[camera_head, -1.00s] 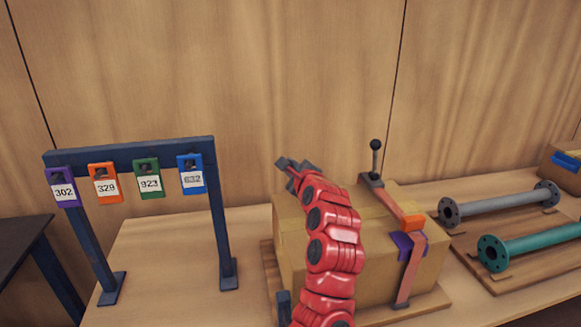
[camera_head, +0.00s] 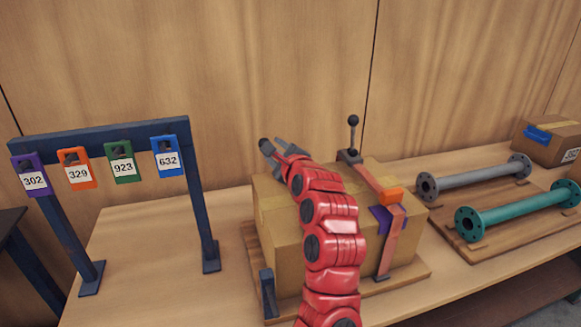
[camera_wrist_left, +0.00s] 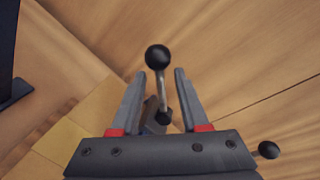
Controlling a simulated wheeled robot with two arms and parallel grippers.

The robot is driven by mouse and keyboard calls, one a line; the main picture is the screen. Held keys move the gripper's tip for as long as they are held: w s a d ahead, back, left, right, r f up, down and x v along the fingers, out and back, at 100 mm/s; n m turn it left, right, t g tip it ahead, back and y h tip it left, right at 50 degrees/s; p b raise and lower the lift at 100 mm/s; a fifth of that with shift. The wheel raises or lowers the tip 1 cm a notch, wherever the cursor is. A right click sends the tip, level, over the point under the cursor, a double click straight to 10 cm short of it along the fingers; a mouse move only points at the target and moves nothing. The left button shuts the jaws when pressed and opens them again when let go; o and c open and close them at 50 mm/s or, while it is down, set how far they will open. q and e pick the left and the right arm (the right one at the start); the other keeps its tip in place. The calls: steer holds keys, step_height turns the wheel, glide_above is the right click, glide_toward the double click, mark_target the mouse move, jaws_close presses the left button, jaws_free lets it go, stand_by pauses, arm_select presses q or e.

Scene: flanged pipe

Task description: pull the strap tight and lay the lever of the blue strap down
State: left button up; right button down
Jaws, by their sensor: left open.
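My left gripper (camera_head: 276,147) is open above the back left of a brown carton (camera_head: 270,215). In the left wrist view, a lever with a round black knob (camera_wrist_left: 158,57) stands between its two spread fingers (camera_wrist_left: 160,95), with gaps on both sides. In the head view, a dark knob (camera_head: 264,143) shows at the fingertips. My red arm hides most of the carton's left part, and I cannot make out the blue strap's band. A dark blue post (camera_head: 267,291) stands at the carton's front left. My right gripper is not in view.
An orange strap (camera_head: 376,180) crosses the carton's right part, its black-knobbed lever (camera_head: 352,121) upright. A purple piece (camera_head: 383,218) lies beside it. A rack (camera_head: 100,138) with numbered tags stands left.

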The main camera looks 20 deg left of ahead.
arm_select(q)
steer(key=b+v, duration=0.2)
steer(key=v, duration=1)
steer(key=shift+s+d, duration=0.15)
